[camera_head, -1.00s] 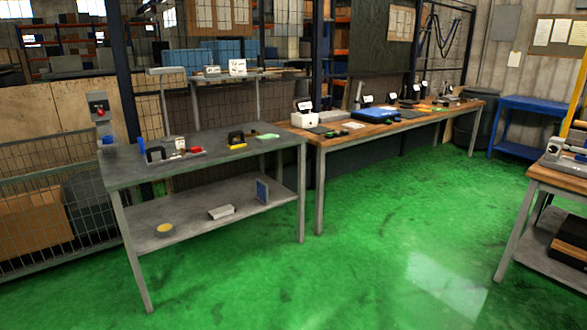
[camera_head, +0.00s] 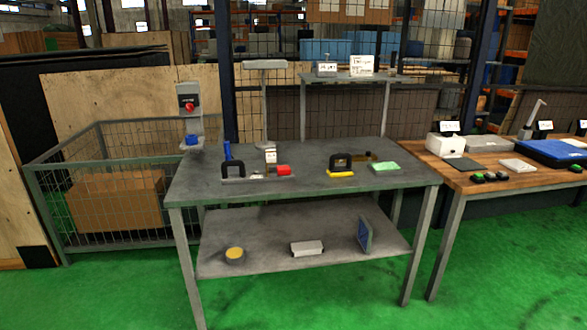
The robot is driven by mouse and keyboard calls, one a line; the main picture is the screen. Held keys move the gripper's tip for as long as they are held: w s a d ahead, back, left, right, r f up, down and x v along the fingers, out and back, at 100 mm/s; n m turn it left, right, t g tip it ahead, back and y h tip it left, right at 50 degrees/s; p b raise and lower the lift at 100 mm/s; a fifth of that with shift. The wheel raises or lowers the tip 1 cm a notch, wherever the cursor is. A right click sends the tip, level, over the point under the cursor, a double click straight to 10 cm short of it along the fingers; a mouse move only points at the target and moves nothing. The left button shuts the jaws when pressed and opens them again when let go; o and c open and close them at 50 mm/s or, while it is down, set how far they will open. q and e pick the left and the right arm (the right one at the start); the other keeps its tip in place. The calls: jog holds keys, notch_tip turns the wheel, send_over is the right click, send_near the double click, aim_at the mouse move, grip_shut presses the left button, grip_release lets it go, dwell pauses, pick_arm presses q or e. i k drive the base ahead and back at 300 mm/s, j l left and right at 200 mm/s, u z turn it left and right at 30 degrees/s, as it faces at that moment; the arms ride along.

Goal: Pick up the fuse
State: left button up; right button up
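I cannot make out a fuse for certain; the small items are too small to tell. A grey metal table (camera_head: 310,187) stands ahead. On its top are a black U-shaped tool (camera_head: 232,170), a small red block (camera_head: 284,170), a black frame-like tool with a yellow base (camera_head: 341,166) and a green pad (camera_head: 384,166). On the lower shelf are a round yellow-topped item (camera_head: 235,256), a white box (camera_head: 307,248) and an upright blue panel (camera_head: 365,236). Neither of my grippers is in view.
A wooden bench (camera_head: 480,182) with a white box (camera_head: 445,145) and a blue case (camera_head: 548,152) stands to the right. A wire cage with a cardboard box (camera_head: 118,200) is at left. A red button box (camera_head: 188,103) stands behind the table. Green floor (camera_head: 110,290) is open in front.

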aim_at(270, 154)
jog(key=i+l+u, duration=0.35)
jog(key=l, duration=0.25)
jog(key=i+l, duration=0.25)
jog(key=l, duration=0.15)
jog(key=i+l+u, duration=0.1)
jog(key=i+l, duration=0.35)
jog(key=l, duration=0.3)
